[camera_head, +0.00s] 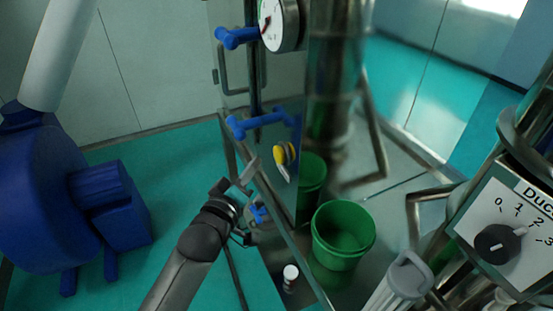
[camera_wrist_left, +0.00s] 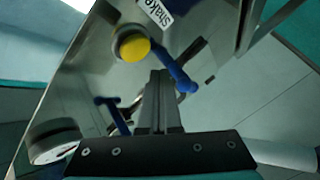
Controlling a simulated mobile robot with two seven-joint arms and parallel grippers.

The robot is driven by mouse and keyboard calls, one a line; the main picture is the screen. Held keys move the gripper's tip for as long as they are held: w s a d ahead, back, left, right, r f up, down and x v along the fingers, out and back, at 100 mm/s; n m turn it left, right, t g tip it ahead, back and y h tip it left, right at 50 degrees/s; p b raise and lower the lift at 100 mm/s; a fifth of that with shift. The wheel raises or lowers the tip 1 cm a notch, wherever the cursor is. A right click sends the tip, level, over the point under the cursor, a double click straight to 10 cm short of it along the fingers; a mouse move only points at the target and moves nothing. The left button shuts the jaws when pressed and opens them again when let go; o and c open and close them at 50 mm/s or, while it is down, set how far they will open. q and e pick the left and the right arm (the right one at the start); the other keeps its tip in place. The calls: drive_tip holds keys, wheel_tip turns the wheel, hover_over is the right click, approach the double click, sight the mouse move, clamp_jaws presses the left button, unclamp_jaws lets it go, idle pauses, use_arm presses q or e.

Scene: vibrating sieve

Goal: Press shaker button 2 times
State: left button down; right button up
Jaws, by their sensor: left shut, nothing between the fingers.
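The yellow shaker button (camera_head: 284,153) sits on the side of the shiny metal panel. In the left wrist view the yellow button (camera_wrist_left: 133,47) is a round cap in a pale collar, below a label (camera_wrist_left: 155,10) that begins "shake". My left gripper (camera_head: 250,172) is in front of the panel, a little left of and below the button. Its closed fingers (camera_wrist_left: 159,76) point at the panel, with the tips below and right of the button in the wrist view. I see no clear contact. Nothing is between the fingers. My right gripper is not in view.
Blue handles (camera_head: 238,38) and a dial gauge (camera_head: 280,22) stand out above the button. A green bucket (camera_head: 343,236) stands right of the panel. A control box with a black knob (camera_head: 497,243) is at the far right.

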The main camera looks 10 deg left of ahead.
sight(275, 155)
use_arm(q)
drive_tip(key=shift+w+d, duration=0.7)
drive_tip(key=shift+d, duration=0.25)
drive_tip(key=shift+d, duration=0.1)
idle(1.4)
drive_tip(key=shift+w+d, duration=0.2)
drive_tip(key=shift+d, duration=0.05)
drive_tip(key=shift+w+d, duration=0.45)
drive_tip(key=shift+d, duration=0.3)
idle(1.2)
drive_tip(key=shift+s+a, duration=0.1)
drive_tip(key=shift+a, duration=0.05)
drive_tip(key=shift+s+a+p, duration=0.55)
drive_tip(key=shift+a+p, duration=0.15)
drive_tip(key=shift+a, duration=0.15)
drive_tip(key=shift+a, duration=0.15)
